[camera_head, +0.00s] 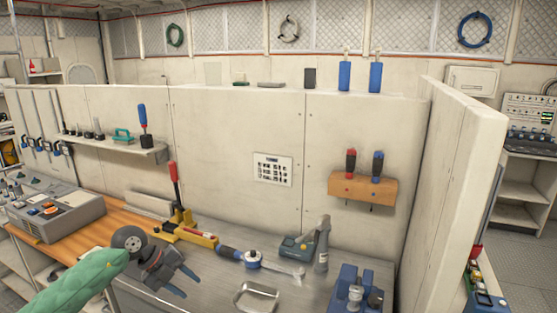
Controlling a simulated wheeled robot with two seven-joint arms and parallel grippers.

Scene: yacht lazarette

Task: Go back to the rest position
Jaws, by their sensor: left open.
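My left gripper (182,278) comes in from the lower left on a green-sleeved arm. Its dark jaws are open and empty, above the front of the grey workbench (215,291). A yellow tool with a red upright handle (185,222) stands on the bench just behind it. A blue-and-grey tool (252,259) lies to the right of the jaws, apart from them. My right gripper is not in this view.
A grey control box (55,212) sits at the left. A metal frame (256,297), a spray bottle (322,245) and a blue vise-like tool (355,290) occupy the bench's right part. A wooden holder (362,188) with screwdrivers hangs on the panel. A partition (455,190) bounds the right side.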

